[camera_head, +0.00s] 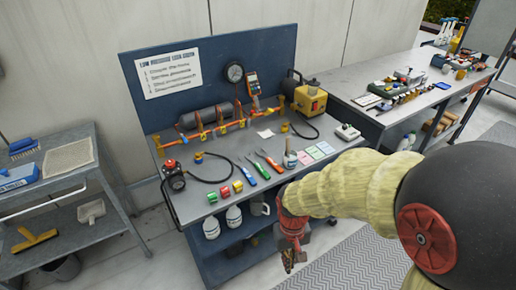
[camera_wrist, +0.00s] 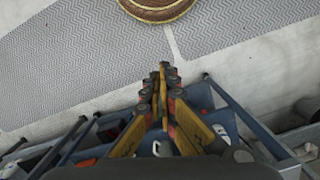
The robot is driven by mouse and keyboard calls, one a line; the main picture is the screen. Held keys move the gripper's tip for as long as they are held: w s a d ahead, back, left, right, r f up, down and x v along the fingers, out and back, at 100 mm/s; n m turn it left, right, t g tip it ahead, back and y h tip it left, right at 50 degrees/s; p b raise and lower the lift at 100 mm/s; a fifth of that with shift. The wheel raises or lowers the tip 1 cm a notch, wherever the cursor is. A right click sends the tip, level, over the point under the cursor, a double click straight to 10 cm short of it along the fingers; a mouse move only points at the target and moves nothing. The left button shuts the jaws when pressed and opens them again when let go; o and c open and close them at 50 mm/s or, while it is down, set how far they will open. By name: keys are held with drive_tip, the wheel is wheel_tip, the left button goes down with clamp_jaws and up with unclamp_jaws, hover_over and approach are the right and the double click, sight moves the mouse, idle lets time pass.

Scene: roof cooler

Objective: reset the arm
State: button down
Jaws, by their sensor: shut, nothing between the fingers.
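My gripper (camera_head: 288,262) hangs from my arm at the front right of the workbench in the head view, with the floor mat behind and to its right. In the wrist view my gripper (camera_wrist: 163,72) has its two fingers together at the tips, with nothing between them. The fingers are clear of the bench and over the floor side of it. The workbench (camera_head: 190,205) carries a blue back panel, a pipe manifold with valves, a yellow pump, hand tools and coloured cards. My arm covers part of the bench's right end.
A grey cart (camera_head: 85,185) with brushes stands at the left. A second table (camera_head: 345,90) with tools stands at the back right. A patterned mat (camera_wrist: 80,60) covers the floor, with a round brown object (camera_wrist: 157,10) at the wrist view's top edge.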

drive_tip(key=s+d+r+t, duration=0.2)
drive_tip(key=s+d+r, duration=0.1)
drive_tip(key=r, duration=0.5)
drive_tip(key=s+d+r+m+t, duration=0.1)
drive_tip(key=s+d+r+t, duration=0.1)
drive_tip(key=r, duration=0.6)
drive_tip(key=s+d+r+m+t, duration=0.1)
drive_tip(key=s+d+r+t, duration=0.1)
drive_tip(key=r, duration=0.6)
drive_tip(key=s+d, duration=0.1)
drive_tip(key=d, duration=0.1)
drive_tip(key=shift+s+d+r+t+p, duration=0.2)
drive_tip(key=shift+s+d+t+p, duration=0.15)
drive_tip(key=shift+t+p, duration=0.05)
drive_tip(key=c, duration=2.6)
unclamp_jaws()
